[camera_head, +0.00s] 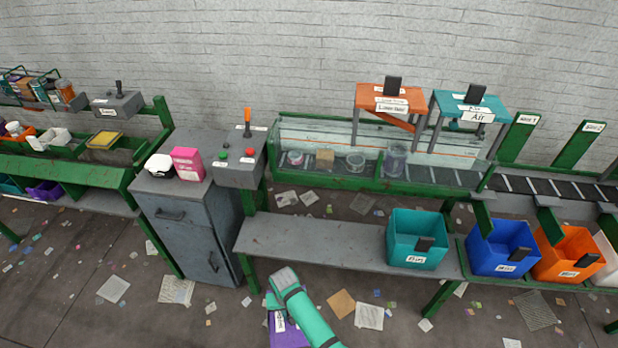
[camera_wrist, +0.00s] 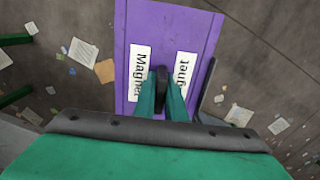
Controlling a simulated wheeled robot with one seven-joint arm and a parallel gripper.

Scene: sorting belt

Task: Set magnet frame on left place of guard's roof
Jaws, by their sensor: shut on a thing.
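The magnet frame (camera_wrist: 205,30) is a purple panel with white labels reading "Magnet". In the wrist view my gripper (camera_wrist: 161,85) is shut on a dark grip piece at its middle. In the head view part of the purple frame (camera_head: 290,338) shows at the bottom edge beside my teal arm, low in front of the grey bench; the rest is hidden or cut off. The clear guard (camera_head: 325,135) stands over the green-sided belt. An orange frame (camera_head: 391,96), apparently labelled "Laser", and a teal frame (camera_head: 471,105) labelled "Air" stand towards its right part. The roof's left part looks bare.
A control box (camera_head: 238,172) with an orange-tipped lever stands left of the guard, beside a grey cabinet (camera_head: 190,225). A teal bin (camera_head: 417,238) sits on the low bench (camera_head: 320,243). Blue (camera_head: 501,245) and orange (camera_head: 568,252) bins are at right. Papers litter the floor.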

